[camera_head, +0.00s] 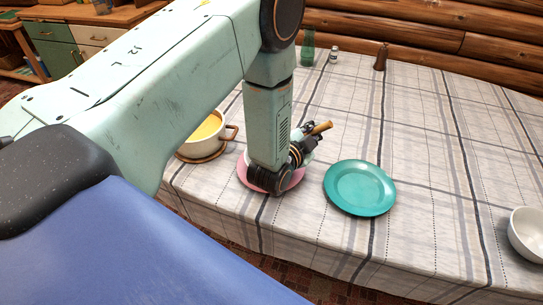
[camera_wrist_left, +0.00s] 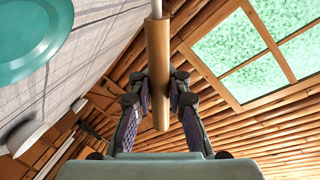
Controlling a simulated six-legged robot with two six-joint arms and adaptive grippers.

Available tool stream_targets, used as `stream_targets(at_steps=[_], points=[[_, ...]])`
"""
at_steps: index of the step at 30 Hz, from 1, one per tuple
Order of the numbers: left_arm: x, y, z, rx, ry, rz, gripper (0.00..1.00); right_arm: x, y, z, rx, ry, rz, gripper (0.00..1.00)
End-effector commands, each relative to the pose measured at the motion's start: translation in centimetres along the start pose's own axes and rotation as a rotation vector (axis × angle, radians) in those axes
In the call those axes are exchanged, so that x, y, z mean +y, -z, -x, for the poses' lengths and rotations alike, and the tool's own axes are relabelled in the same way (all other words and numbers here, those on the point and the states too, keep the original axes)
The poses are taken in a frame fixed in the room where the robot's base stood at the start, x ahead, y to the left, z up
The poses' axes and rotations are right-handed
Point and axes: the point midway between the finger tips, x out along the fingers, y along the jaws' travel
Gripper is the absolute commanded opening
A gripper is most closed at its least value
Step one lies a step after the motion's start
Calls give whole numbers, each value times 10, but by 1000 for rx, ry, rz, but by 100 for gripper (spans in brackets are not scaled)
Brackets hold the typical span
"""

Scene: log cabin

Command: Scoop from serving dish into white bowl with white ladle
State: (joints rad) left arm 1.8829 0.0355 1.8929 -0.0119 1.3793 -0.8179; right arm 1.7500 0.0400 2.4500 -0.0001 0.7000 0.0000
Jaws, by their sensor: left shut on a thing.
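My left gripper (camera_head: 308,137) is shut on the wooden handle of the ladle (camera_head: 322,127), above the table just behind my forearm. In the left wrist view the gripper's fingers (camera_wrist_left: 160,88) close on both sides of the ladle's handle (camera_wrist_left: 156,45); a pale shaft shows at its top, and the ladle's head is out of view. The serving dish (camera_head: 228,133), a pale pot with yellow contents, stands left of the gripper, partly hidden by my arm. The white bowl (camera_head: 527,238) is at the right edge, cut off by the frame. My right gripper is not in view.
A teal plate (camera_head: 360,187) lies between gripper and bowl. A pink plate (camera_head: 243,175) is partly hidden under my arm. A green bottle (camera_head: 307,50), a small shaker (camera_head: 334,57) and a brown item (camera_head: 381,58) stand at the back. The tablecloth (camera_head: 440,130) is mostly clear.

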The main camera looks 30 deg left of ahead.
Motion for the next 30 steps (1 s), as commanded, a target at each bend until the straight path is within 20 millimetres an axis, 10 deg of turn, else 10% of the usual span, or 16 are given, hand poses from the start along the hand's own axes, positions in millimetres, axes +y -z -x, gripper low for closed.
stream_targets(at_steps=[30], points=[[65, -15, -19, -114, -9, -383, 0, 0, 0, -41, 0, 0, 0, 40]])
